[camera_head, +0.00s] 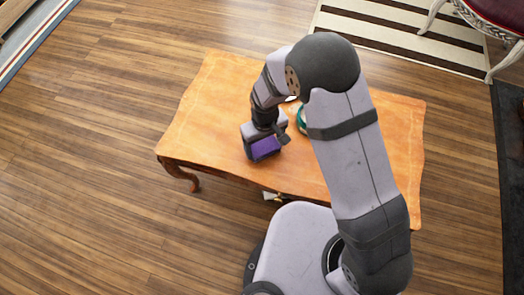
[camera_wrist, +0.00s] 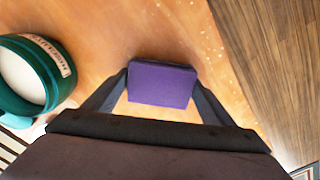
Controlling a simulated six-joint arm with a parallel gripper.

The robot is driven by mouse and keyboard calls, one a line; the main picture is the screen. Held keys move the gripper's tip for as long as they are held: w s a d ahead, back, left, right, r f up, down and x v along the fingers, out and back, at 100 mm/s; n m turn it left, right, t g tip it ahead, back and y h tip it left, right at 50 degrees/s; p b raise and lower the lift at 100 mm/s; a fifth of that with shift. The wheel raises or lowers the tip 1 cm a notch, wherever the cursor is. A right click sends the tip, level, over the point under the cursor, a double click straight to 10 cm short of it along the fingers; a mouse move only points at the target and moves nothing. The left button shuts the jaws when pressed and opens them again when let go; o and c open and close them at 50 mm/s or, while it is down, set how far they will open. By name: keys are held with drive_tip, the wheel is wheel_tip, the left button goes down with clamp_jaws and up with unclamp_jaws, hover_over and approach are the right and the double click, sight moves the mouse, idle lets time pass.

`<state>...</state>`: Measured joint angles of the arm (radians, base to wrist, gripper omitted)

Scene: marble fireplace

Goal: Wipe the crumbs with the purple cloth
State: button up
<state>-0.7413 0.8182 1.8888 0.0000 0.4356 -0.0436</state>
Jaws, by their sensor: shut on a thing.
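The purple cloth (camera_wrist: 160,88) looks like a folded block and sits between the two dark fingers of my gripper (camera_wrist: 161,76), which is shut on it. In the head view, the cloth (camera_head: 265,148) shows under my gripper (camera_head: 262,137), at the near left part of the wooden table (camera_head: 215,95). I cannot tell whether it touches the tabletop. Pale crumbs (camera_wrist: 210,42) are scattered on the table at the upper right in the wrist view, beyond the cloth. In the head view I cannot make out crumbs, and my arm hides part of the table.
A green container with a white label (camera_wrist: 22,78) stands left of my gripper in the wrist view. It is partly hidden behind my arm in the head view (camera_head: 301,118). The table edge (camera_wrist: 230,75) is close on the right in the wrist view. The tabletop's left part is clear.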

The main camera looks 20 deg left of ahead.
sight(276, 138)
drive_tip(key=w+b, duration=0.1)
drive_tip(key=w, duration=0.2)
drive_tip(key=shift+w+f, duration=0.15)
drive_tip(key=shift+w+d, duration=0.2)
drive_tip(key=shift+s+d, duration=0.1)
drive_tip(key=shift+d, duration=1.05)
drive_tip(key=shift+s+d+r, duration=0.2)
drive_tip(key=shift+s, duration=0.05)
drive_tip(key=shift+s+p, duration=1.3)
drive_tip(key=shift+s, duration=2.4)
drive_tip(key=shift+w+f, duration=0.1)
drive_tip(key=shift+w, duration=3.75)
drive_tip(key=r, duration=0.1)
drive_tip(key=r+p, duration=0.1)
drive_tip(key=shift+w+a+r, duration=0.1)
drive_tip(key=shift+w+r, duration=0.1)
drive_tip(key=shift+r, duration=0.1)
drive_tip(key=shift+s+r+p, duration=0.1)
drive_tip(key=shift+r+p, duration=0.25)
drive_tip(key=shift+p, duration=0.2)
wheel_tip(276, 138, up, 5)
drive_tip(key=p, duration=0.4)
